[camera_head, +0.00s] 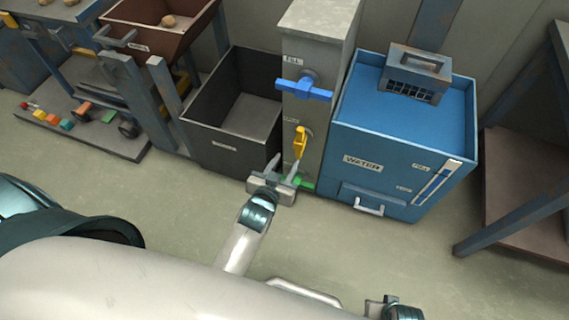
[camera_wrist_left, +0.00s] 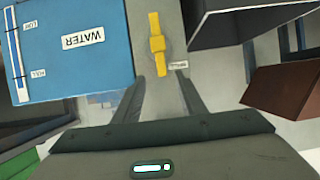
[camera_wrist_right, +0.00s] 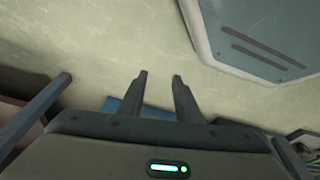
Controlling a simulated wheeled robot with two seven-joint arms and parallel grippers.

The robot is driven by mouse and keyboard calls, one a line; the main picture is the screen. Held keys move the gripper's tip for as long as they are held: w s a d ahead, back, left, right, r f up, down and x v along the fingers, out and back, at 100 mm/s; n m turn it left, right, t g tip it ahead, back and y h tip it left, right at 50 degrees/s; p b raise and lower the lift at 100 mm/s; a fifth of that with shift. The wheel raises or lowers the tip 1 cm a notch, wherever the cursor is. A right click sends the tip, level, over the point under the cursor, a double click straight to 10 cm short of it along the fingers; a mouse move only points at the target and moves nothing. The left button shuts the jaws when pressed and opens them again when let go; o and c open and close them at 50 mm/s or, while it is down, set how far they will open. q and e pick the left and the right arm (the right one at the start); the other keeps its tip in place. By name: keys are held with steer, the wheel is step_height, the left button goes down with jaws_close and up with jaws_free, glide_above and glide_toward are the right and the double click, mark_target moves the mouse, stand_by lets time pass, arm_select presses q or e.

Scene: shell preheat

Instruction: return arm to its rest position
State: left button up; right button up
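My left gripper (camera_head: 280,174) is out in front of the grey column (camera_head: 302,120), just below its yellow lever (camera_head: 300,143). In the left wrist view its two fingers (camera_wrist_left: 160,97) stand apart with nothing between them, and the yellow lever (camera_wrist_left: 156,42) shows beyond the tips. I cannot tell if a finger touches the column. My right gripper (camera_wrist_right: 158,76) has its fingers apart and empty, over bare floor in the right wrist view. In the head view only a part of the right arm's end (camera_head: 395,308) shows at the bottom edge.
A blue water tank (camera_head: 400,140) with a front handle stands right of the column, which also bears a blue lever (camera_head: 304,90). A dark open bin (camera_head: 225,150) stands left of it. A brown tray (camera_head: 150,38) and a rusty table (camera_head: 530,200) flank these. The floor in front is clear.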

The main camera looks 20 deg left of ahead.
arm_select(q)
steer(key=shift+s+r, duration=0.15)
steer(key=shift+s, duration=0.15)
arm_select(e)
steer(key=shift+f, duration=0.15)
